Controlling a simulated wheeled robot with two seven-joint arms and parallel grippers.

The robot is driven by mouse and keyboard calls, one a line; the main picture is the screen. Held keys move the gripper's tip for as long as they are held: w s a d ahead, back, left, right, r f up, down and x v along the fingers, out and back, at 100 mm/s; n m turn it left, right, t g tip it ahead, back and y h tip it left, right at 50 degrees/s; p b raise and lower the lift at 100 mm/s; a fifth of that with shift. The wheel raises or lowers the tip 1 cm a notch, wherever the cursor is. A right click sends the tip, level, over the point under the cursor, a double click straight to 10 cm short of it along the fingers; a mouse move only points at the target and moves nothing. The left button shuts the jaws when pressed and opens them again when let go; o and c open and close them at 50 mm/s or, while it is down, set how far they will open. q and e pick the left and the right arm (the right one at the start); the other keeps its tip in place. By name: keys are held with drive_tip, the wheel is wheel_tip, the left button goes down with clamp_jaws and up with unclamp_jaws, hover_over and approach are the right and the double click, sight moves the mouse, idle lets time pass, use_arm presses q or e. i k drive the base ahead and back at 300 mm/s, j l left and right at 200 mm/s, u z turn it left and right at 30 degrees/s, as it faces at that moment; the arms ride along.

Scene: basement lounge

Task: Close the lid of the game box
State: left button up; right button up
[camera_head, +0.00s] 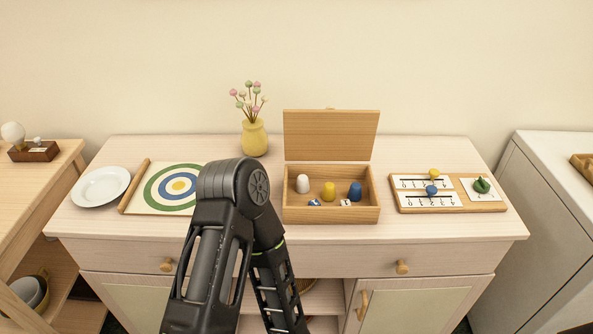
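The wooden game box (331,215) sits on the light wood cabinet, a little right of the middle. Its lid (331,135) is open and stands up along the box's back edge, leaning back slightly. Neither gripper shows.
A yellow vase (254,138) with flowers stands left of the lid. A target board (150,190) and a white plate (100,186) lie on the left. A wooden scoreboard (478,206) lies on the right. The strip between box and scoreboard is clear.

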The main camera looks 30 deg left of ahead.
sight(329, 135)
drive_tip(key=i+u, duration=0.2)
drive_tip(key=u, duration=0.25)
drive_tip(key=i+l+u, duration=0.1)
drive_tip(key=u, duration=0.35)
drive_tip(key=l+u, duration=0.15)
drive_tip(key=l, duration=0.15)
drive_tip(key=k, duration=0.05)
